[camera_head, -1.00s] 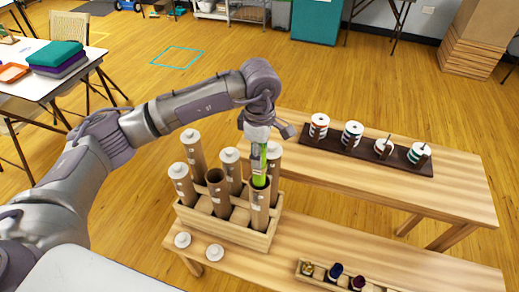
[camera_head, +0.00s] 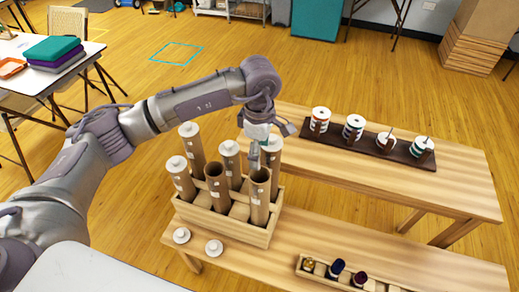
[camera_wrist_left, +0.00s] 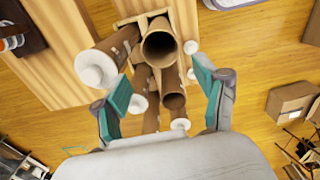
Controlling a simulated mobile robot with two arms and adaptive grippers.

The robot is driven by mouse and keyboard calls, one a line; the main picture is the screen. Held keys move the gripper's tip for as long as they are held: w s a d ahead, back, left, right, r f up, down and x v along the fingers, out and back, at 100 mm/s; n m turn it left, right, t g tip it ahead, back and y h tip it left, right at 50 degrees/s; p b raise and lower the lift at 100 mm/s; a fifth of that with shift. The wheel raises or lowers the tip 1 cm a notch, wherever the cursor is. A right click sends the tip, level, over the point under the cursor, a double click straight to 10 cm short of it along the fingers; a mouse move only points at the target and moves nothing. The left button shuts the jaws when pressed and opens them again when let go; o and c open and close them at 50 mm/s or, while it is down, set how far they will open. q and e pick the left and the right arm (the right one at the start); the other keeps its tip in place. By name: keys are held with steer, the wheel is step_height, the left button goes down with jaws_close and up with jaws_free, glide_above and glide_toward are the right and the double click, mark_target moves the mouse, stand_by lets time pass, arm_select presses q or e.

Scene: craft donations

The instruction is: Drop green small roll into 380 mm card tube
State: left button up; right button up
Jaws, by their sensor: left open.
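My left gripper (camera_head: 262,152) is open and empty, just above the open front-right card tube (camera_head: 259,197) in a wooden rack (camera_head: 243,232). Its spread fingers also show in the left wrist view (camera_wrist_left: 162,90). A second open card tube (camera_head: 217,188) stands to the left in the rack. In the left wrist view two open tube mouths show, a nearer, larger one (camera_wrist_left: 160,48) and another (camera_wrist_left: 174,101). No tube's length can be read. The green small roll is out of sight in both views now; the dark tube insides hide their contents.
Several tubes with white caps (camera_head: 180,178) stand around the open ones. Two loose white caps (camera_head: 214,249) lie on the bench. A dark board with spools (camera_head: 353,127) is on the rear bench. A wooden tray of small items (camera_head: 336,268) is at front right.

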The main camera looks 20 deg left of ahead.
arm_select(q)
step_height(320, 180, up, 12)
stand_by(0.6)
steer(key=shift+d+f, duration=0.1)
